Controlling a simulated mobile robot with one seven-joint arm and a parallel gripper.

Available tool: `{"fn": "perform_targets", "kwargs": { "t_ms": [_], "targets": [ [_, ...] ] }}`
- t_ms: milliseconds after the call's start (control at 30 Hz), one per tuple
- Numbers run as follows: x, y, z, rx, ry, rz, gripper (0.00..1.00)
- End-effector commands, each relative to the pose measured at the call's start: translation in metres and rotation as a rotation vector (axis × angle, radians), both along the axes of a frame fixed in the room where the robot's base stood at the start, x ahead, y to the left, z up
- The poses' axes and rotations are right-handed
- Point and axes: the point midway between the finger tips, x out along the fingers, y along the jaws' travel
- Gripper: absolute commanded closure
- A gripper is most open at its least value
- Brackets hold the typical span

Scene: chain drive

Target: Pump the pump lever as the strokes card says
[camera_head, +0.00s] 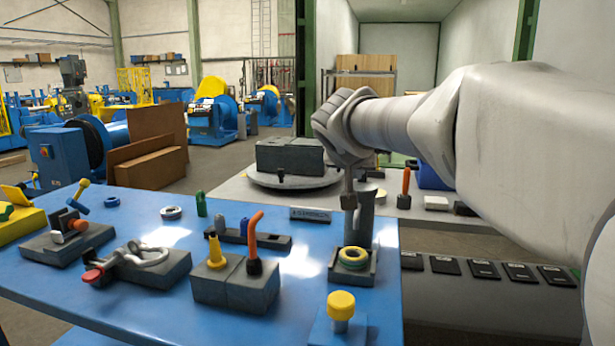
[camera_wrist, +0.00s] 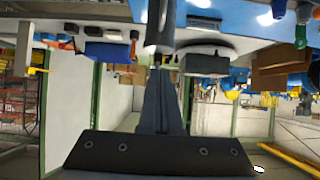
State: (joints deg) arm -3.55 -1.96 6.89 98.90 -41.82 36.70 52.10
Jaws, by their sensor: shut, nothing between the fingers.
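My gripper (camera_head: 349,203) points down over the right part of the blue table, its fingers together and empty. It is in front of or beside a grey upright post (camera_head: 366,218); I cannot tell if they touch. The closed fingers also show in the wrist view (camera_wrist: 160,50). An orange lever (camera_head: 254,230) stands up from a dark grey block left of my gripper. Another orange-handled lever (camera_head: 405,182) stands on the grey bench behind. I cannot tell which is the pump lever. A small dark label plate (camera_head: 310,214) carries lettering too small to read; it may be the strokes card.
A yellow-green ring (camera_head: 352,257) sits in a grey holder below my gripper. A yellow knob (camera_head: 341,304) stands at the front. A red-tipped clamp (camera_head: 93,275) and a yellow-topped peg (camera_head: 215,250) are to the left. A turntable with a dark block (camera_head: 290,157) stands behind.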

Motion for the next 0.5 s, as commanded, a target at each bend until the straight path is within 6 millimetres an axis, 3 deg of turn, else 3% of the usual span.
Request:
{"fn": "perform_targets", "kwargs": {
  "t_ms": [300, 500],
  "targets": [
    [-0.060, 0.020, 0.030, 0.001, -0.006, 0.002, 1.00],
    [-0.082, 0.027, 0.039, 0.000, -0.003, 0.001, 1.00]
  ]
}}
